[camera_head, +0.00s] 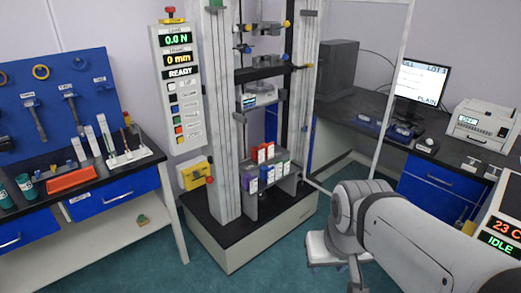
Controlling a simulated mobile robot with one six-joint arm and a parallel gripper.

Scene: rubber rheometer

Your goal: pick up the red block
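Small red blocks with white labels (262,153) stand in a row on the upper tier of a grey rack (250,207) at the foot of the tall test frame. They are too small to count surely, and I cannot tell one as the single red block. My arm comes in from the lower right, and its end hangs over the floor, right of the rack and apart from it. A pale part below the wrist (328,246) may be my gripper. Its fingers are not clear, and I see nothing held.
A bench with an orange-red tray (72,179) is left. A desk with monitor (420,80) and printer (482,125) is right.

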